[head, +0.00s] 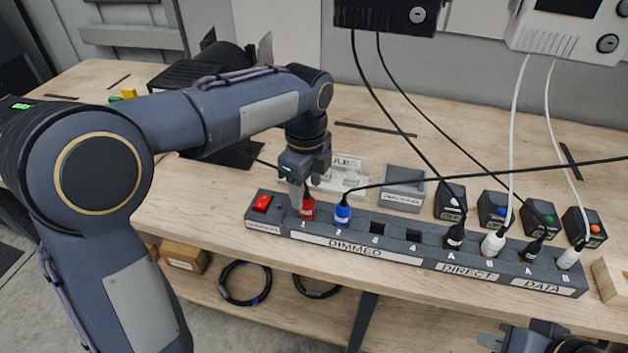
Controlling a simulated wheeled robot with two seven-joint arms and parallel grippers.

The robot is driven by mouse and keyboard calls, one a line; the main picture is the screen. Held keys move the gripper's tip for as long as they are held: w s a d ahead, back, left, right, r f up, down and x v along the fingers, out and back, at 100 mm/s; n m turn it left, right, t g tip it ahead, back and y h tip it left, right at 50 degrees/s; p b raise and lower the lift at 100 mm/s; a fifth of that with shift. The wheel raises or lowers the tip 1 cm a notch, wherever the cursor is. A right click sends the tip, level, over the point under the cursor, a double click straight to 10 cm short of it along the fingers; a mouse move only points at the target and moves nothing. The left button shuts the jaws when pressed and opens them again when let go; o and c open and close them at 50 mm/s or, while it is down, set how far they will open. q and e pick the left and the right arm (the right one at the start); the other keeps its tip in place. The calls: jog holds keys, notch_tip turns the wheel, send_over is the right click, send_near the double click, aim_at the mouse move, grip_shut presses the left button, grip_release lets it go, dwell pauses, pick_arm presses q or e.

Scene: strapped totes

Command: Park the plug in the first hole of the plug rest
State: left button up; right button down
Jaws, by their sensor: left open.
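A red plug (308,208) stands in socket 1 of the dark power strip (380,236), in the DIMMED section. A blue plug (343,213) with a black cable stands in socket 2. My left gripper (301,195) points down at the red plug with its jaws open. One finger shows just left of the plug; whether it touches is unclear. A light wooden block (608,282) at the right edge, partly cut off, may be the plug rest; I cannot make out its holes. My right gripper (492,338) is low at the bottom right, partly out of frame, its opening unclear.
Black and white plugs (493,243) fill the DIRECT and DATA sockets, their cables hanging from units above. Sockets 3 and 4 (413,236) are empty.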

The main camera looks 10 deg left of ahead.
aim_at(307, 197)
pick_arm(q)
jog(key=shift+d+f, duration=0.1)
jog(key=shift+f, duration=2.65)
jog(key=shift+c, duration=0.4)
jog(key=c, duration=1.1)
jog(key=shift+r+p, duration=2.25)
jog(key=shift+r, duration=0.35)
jog(key=shift+s+f, duration=0.1)
